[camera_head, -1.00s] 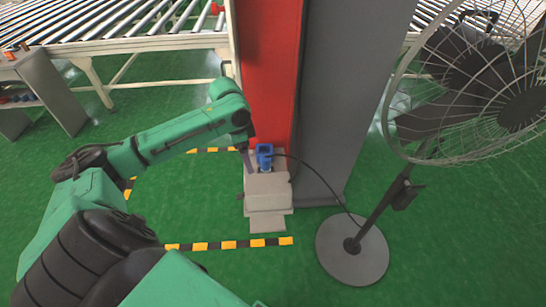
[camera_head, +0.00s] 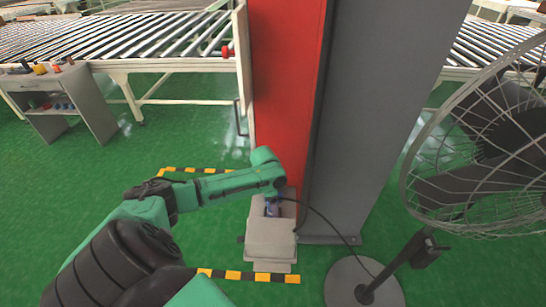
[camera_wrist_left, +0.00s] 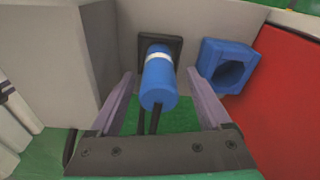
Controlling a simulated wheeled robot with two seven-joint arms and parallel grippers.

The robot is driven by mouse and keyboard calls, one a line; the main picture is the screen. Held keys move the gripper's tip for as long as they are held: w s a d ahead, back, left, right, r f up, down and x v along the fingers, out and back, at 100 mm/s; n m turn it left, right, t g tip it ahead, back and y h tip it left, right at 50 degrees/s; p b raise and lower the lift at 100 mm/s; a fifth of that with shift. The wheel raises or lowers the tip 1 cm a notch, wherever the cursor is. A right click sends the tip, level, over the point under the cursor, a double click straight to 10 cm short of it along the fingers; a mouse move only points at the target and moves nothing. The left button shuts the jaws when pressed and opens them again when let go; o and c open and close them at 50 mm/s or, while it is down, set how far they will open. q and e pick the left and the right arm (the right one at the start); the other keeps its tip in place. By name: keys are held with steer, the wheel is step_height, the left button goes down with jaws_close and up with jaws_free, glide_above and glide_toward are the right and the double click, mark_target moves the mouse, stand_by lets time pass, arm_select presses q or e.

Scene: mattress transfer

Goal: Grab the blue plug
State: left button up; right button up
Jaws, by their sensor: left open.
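The blue plug (camera_wrist_left: 158,82) with a white band sits in a black socket (camera_wrist_left: 158,44) on the grey box, dark cable trailing from it. My left gripper (camera_wrist_left: 160,76) is open, with one purple-grey finger on each side of the plug; I cannot tell whether either finger touches it. An empty blue round socket (camera_wrist_left: 211,62) is mounted to the right of the plug. In the head view my left gripper (camera_head: 272,208) is at the top of the grey box (camera_head: 270,240), and my arm mostly hides the plug. My right gripper is not in view.
A red panel (camera_head: 285,90) and a grey pillar (camera_head: 375,110) rise behind the box. A fan (camera_head: 480,150) stands at the right, a cable running to its base. Yellow-black floor tape (camera_head: 250,276) lies in front. Roller conveyors (camera_head: 120,40) are at the back.

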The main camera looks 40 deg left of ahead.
arm_select(q)
steer(key=shift+f, duration=0.25)
steer(key=shift+s, duration=0.1)
steer(key=shift+c, duration=0.7)
steer(key=c, duration=0.5)
jaws_close()
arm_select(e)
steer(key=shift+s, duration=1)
arm_select(q)
steer(key=shift+r, duration=0.1)
